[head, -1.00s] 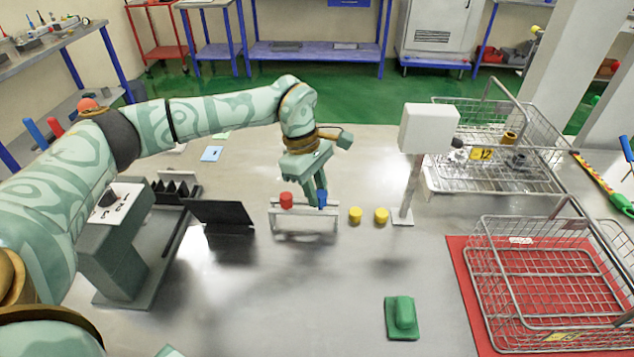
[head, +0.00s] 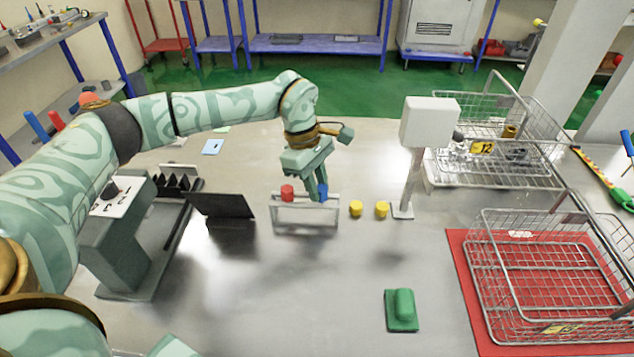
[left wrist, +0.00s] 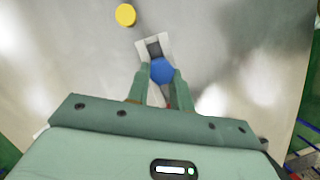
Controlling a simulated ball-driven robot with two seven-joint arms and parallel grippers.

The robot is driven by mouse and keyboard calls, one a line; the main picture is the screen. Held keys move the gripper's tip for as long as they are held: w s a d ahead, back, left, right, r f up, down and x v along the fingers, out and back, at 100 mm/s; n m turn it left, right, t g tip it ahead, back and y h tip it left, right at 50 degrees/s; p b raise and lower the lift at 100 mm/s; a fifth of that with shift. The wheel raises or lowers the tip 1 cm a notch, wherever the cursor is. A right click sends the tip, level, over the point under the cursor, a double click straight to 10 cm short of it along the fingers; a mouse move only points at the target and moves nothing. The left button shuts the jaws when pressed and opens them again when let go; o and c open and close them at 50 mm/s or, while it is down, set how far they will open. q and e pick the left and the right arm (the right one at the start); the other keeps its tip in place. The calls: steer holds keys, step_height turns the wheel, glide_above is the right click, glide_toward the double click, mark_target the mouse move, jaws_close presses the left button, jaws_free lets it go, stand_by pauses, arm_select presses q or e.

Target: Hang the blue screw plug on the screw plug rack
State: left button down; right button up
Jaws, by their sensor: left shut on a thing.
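The screw plug rack (head: 300,225) is a small pale stand on the metal table, left of the grey post. A red screw plug (head: 287,192) sits at its left end. My left gripper (head: 318,194) points down at the rack's right end and is shut on the blue screw plug (head: 323,192). In the left wrist view the fingers (left wrist: 160,75) flank the blue plug (left wrist: 162,70), and the rack's pale end (left wrist: 145,45) shows beside it. I cannot tell whether the plug rests on the rack. My right gripper is not in view.
Two yellow plugs (head: 369,209) stand right of the rack, near the grey post with a white box (head: 428,122). A dark panel (head: 225,206) stands left. A green block (head: 402,310) lies in front. Wire baskets (head: 545,270) stand right. The front middle is clear.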

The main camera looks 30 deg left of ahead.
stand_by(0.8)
arm_select(q)
steer(key=shift+f, duration=0.3)
stand_by(0.4)
steer(key=c, duration=0.7)
jaws_free()
steer(key=shift+c, duration=0.2)
step_height(320, 180, up, 7)
steer(key=p, duration=0.6)
steer(key=shift+r, duration=0.1)
